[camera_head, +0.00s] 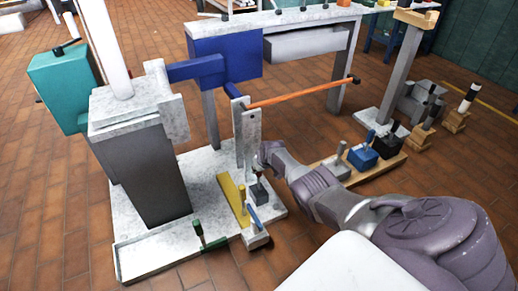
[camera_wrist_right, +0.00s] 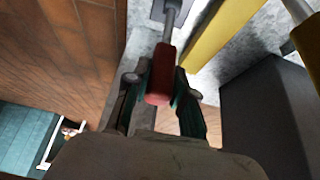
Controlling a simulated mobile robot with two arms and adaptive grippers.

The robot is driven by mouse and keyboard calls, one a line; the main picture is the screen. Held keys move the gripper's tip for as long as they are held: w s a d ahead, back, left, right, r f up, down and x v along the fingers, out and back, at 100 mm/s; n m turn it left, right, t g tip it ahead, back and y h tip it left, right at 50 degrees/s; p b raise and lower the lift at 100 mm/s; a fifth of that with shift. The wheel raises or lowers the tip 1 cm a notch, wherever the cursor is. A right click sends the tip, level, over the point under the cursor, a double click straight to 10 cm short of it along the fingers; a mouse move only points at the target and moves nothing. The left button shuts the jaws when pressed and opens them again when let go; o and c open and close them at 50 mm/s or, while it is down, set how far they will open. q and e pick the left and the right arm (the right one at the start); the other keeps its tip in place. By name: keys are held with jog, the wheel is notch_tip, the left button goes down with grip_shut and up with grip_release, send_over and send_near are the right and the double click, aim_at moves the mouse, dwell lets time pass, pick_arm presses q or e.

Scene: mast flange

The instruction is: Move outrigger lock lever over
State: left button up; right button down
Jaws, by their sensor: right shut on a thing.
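A lever with a red grip (camera_wrist_right: 159,80) on a grey rod rises from a small grey base (camera_wrist_right: 172,8) in the right wrist view. My right gripper (camera_wrist_right: 160,95) has its two fingers on either side of the red grip and is shut on it. In the head view my right gripper (camera_head: 264,156) reaches in from the right, above the lever's dark grey base (camera_head: 259,191), and largely hides the grip. The frames carry no label showing whether this is the outrigger lock lever. My left gripper is not in view.
An orange rod (camera_head: 300,93) runs above. Several levers on a wooden board (camera_head: 384,165) stand right.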

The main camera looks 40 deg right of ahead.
jog(key=c, duration=1)
grip_release()
jog(key=shift+w+d, duration=0.1)
jog(key=shift+w, duration=0.05)
jog(key=shift+o, duration=0.2)
jog(key=shift+r, duration=0.1)
jog(key=v, duration=1.1)
jog(key=shift+s+r, duration=0.3)
